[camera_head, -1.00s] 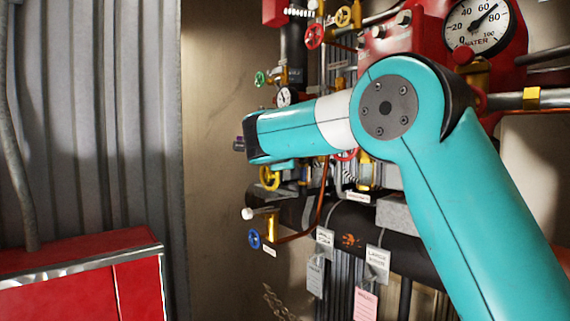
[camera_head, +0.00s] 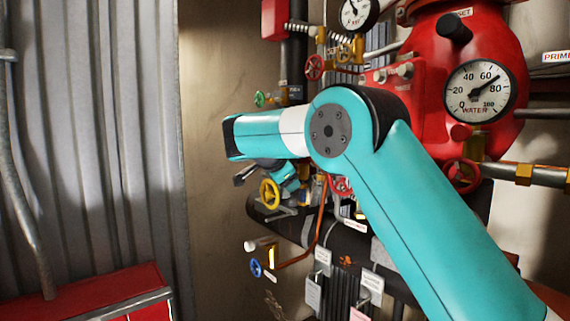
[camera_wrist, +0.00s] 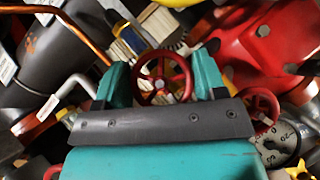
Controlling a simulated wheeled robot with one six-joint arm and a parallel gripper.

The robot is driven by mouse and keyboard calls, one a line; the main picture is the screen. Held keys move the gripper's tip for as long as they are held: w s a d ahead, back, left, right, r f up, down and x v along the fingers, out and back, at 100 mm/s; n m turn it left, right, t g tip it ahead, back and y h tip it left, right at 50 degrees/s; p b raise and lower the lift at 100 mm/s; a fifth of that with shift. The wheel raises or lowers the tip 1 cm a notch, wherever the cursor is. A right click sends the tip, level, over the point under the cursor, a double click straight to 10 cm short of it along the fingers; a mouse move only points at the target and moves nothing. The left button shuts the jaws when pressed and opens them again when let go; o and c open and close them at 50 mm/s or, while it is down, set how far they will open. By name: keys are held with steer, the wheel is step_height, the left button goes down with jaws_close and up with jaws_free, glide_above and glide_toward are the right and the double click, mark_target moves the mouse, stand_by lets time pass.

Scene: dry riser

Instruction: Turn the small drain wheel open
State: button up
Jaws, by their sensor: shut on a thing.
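A small red spoked handwheel (camera_wrist: 163,80) sits between the two teal fingers of my gripper (camera_wrist: 161,72) in the wrist view. The fingers are shut on its rim from both sides. In the head view, a red handwheel (camera_head: 341,187) shows only in part beside my arm; I cannot tell for sure that it is the same wheel. My fingers are hidden there behind my arm. No readable label in the wrist view names the held wheel.
Another red handwheel (camera_head: 463,177) is at right, below the water gauge (camera_head: 480,91). A red cabinet (camera_head: 85,292) is at lower left. Hanging tags (camera_head: 371,287) are below the pipe.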

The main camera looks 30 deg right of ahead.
steer(key=shift+g+p, duration=0.3)
steer(key=shift+p, duration=0.1)
steer(key=o, duration=0.9)
